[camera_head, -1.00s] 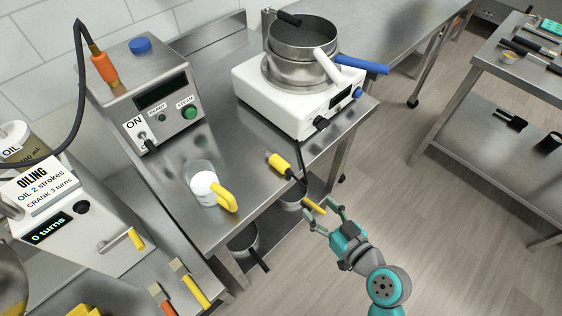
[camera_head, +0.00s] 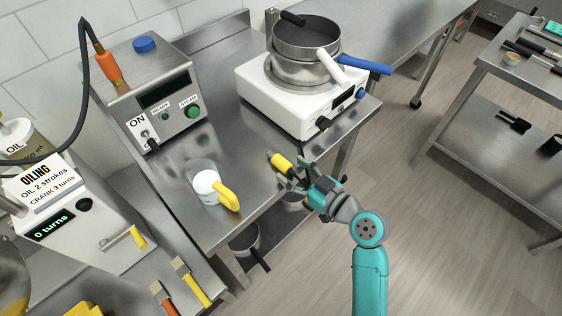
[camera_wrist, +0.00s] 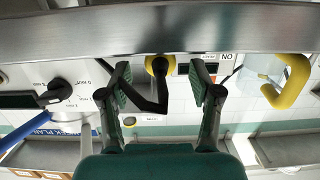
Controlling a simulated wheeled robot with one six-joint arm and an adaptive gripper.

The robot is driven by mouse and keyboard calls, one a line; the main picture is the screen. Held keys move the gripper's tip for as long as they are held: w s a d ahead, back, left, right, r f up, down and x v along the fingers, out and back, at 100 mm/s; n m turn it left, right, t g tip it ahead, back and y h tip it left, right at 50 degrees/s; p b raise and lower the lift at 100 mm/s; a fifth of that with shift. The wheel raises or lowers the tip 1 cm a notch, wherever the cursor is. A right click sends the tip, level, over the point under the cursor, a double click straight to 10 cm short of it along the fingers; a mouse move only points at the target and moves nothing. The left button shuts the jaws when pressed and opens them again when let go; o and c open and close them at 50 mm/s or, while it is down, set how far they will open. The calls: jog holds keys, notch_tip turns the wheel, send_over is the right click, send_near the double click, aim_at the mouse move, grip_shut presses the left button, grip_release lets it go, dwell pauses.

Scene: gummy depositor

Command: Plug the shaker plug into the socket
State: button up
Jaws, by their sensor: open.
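A yellow plug (camera_head: 282,162) with black ends lies near the front edge of the steel table, its black cord running off beside my gripper. My gripper (camera_head: 293,179) is at the table edge, just right of and below the plug, with fingers apart and empty. In the wrist view the plug's round yellow end (camera_wrist: 157,65) shows between and beyond the open fingertips, with the bent black cord (camera_wrist: 148,100) hanging between the fingers. No contact between finger and plug is visible. I cannot pick out the socket with certainty.
A white base unit (camera_head: 300,105) carrying stacked metal pans (camera_head: 305,55) stands behind the plug. A clear cup with a yellow handle (camera_head: 227,197) is to the left. A control box (camera_head: 160,105) with an orange connector (camera_head: 106,66) stands at the back left. Open floor lies right.

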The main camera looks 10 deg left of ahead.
aim_at(281, 162)
jog(key=x, duration=0.4)
jog(key=shift+w+a, duration=0.25)
jog(key=shift+a, duration=0.1)
grip_shut()
